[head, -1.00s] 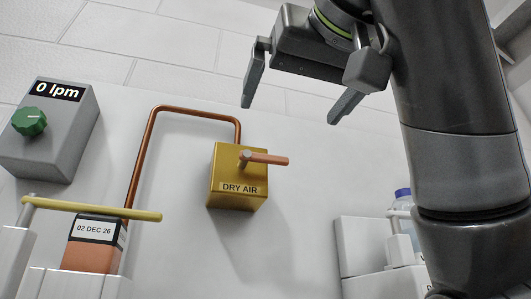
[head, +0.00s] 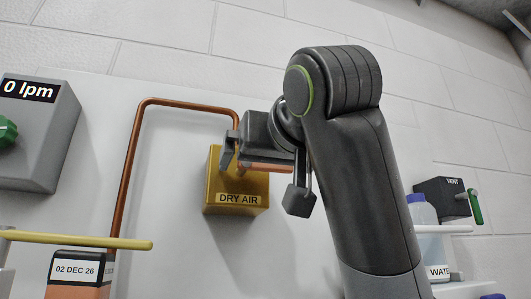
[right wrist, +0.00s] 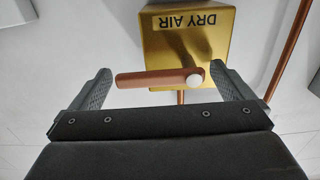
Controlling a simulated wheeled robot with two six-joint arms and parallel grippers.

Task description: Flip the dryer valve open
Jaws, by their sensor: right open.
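The dryer valve is a gold box labelled DRY AIR (head: 222,198) on the white panel, with a copper pipe entering its top. Its copper lever (head: 272,169) points right in the head view, partly hidden by my right gripper. In the right wrist view the lever (right wrist: 150,79) lies lengthwise between the fingers, its round pale pivot end near the right finger and its free end near the left finger. My right gripper (right wrist: 160,74) is open around it, with small gaps seen at both ends; I cannot tell contact in depth. My left gripper is out of view.
A grey box reading 0 lpm (head: 52,140) with a green knob (head: 6,132) is at left. Below are a yellow bar (head: 90,240) and a block labelled 02 DEC 26 (head: 78,270). At right are a bottle (head: 428,245) and a VENT unit (head: 445,197) with a green handle.

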